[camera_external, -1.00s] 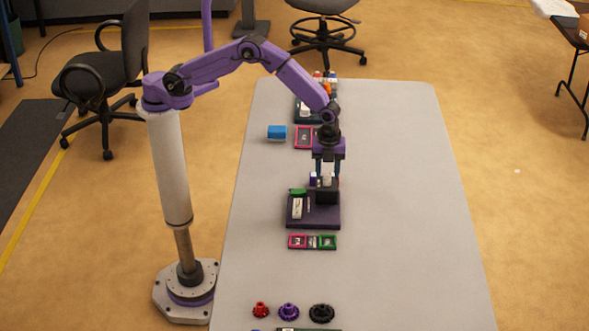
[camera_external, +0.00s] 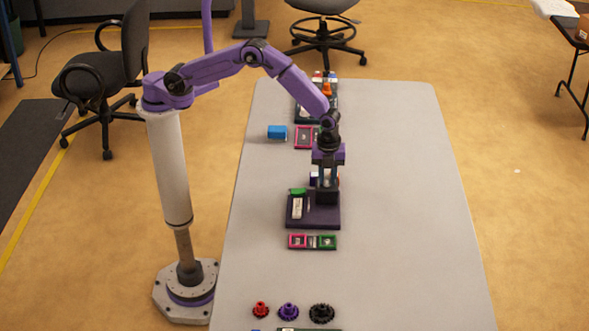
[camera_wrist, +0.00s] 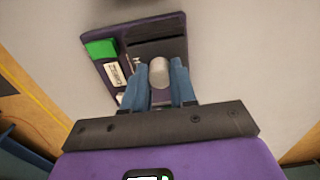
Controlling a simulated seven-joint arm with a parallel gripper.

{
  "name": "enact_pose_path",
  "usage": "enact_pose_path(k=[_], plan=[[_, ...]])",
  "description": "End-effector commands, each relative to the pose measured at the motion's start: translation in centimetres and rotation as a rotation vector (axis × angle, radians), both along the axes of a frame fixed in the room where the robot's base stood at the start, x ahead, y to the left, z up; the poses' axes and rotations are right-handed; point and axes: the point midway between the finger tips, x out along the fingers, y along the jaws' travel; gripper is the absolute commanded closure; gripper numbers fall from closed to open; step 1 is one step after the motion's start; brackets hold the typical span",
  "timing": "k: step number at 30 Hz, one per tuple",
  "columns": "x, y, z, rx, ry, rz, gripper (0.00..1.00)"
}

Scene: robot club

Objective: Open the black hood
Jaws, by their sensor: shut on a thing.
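A dark purple base board (camera_external: 330,222) lies on the table below my gripper. The black hood (camera_external: 327,197) stands upright at its back right part. In the wrist view the black hood (camera_wrist: 155,42) is a dark ridged panel beside the fingertips. My gripper (camera_external: 328,183) is low over the board. Its blue fingers (camera_wrist: 159,72) are shut on a pale grey cylinder (camera_wrist: 159,75), which looks like a knob. Whether the cylinder is joined to the hood is hidden. The fingers cover part of the board.
A green block (camera_wrist: 101,49) and a white labelled piece (camera_wrist: 114,72) sit on the board's left side. Pink and green framed tiles (camera_external: 312,242) lie in front, gears (camera_external: 288,311) nearer the table's front. The table's right side is clear.

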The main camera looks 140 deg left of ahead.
Motion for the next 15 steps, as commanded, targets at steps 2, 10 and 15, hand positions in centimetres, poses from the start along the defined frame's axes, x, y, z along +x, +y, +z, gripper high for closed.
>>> enact_pose_path(k=[2, 10, 15], plan=[[0.4, -0.4, 0.0, 0.001, -0.004, -0.003, 0.96], [1.3, -1.2, 0.0, 0.001, -0.005, -0.003, 0.96], [1.8, -1.7, 0.0, 0.001, -0.004, -0.002, 0.96]])
